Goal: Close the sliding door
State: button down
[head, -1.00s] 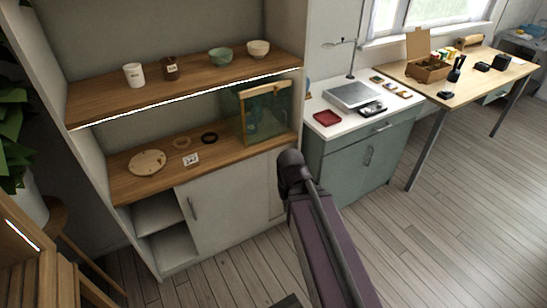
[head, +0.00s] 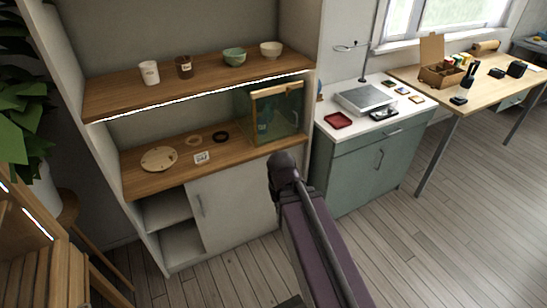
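My arm rises from the bottom of the head view and hides part of the cabinet's right side.
Above the door, the wooden shelf holds a round board (head: 159,159), a small card (head: 202,157) and a glass case (head: 276,112). A green cabinet (head: 362,165) stands to the right. A wooden slatted piece (head: 35,260) and a plant (head: 22,125) are at left. Floor before the door is clear.

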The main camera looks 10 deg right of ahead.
aim_at(230, 205)
jog(key=u, duration=0.35)
jog(key=i, duration=1)
